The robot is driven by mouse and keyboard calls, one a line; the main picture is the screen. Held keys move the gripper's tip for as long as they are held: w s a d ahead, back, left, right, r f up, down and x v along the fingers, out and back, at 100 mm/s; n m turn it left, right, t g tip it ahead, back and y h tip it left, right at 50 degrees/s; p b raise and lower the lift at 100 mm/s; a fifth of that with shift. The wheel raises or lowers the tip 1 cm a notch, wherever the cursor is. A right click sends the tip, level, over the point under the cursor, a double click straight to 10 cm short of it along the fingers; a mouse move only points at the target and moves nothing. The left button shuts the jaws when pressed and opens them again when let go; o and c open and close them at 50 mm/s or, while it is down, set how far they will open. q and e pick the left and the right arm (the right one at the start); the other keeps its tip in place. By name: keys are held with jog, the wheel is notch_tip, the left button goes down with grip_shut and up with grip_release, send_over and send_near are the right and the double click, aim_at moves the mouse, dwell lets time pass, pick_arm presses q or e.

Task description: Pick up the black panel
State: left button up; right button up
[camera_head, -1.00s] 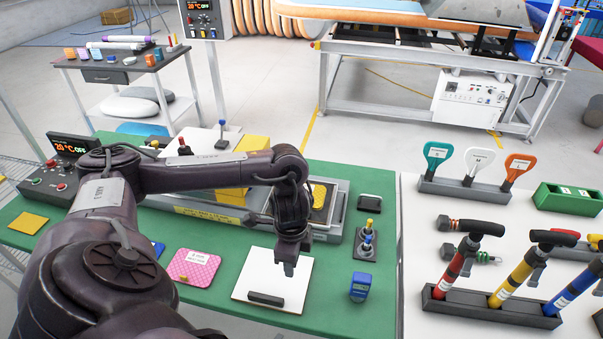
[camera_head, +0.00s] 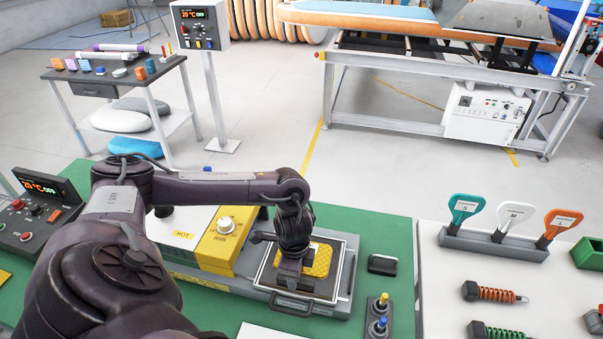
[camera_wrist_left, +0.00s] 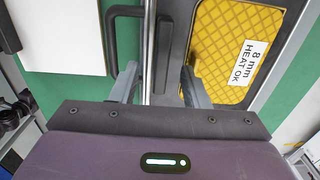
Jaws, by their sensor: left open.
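A dark panel (camera_head: 343,268) with a black bar handle (camera_wrist_left: 165,55) lies in the light-edged frame of the grey heating unit. A yellow quilted pad (camera_head: 317,260) rests on the panel; in the left wrist view the pad (camera_wrist_left: 230,40) carries a label, "8 mm HEAT OK". My left gripper (camera_wrist_left: 160,85) is open and empty. Its fingers are apart, one on each side of the bar handle; whether they touch it I cannot tell. In the head view my left gripper (camera_head: 289,272) covers part of the panel. My right gripper is not in view.
A black pull handle (camera_head: 290,305) sticks out at the unit's front. A white board (camera_head: 270,332) lies on the green table (camera_head: 210,305) in front. A yellow control box (camera_head: 222,250) with a knob stands left of the pad. Small blue and yellow knobs (camera_head: 380,310) are at the right.

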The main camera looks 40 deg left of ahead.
pick_arm(q)
notch_tip(320, 180, down, 4)
jog(key=shift+w+r+p, duration=0.1)
jog(key=shift+r+p, duration=0.15)
jog(key=shift+p, duration=0.15)
jog(key=shift+a+f, duration=0.1)
jog(key=shift+f, duration=0.1)
jog(key=c, duration=0.7)
grip_shut()
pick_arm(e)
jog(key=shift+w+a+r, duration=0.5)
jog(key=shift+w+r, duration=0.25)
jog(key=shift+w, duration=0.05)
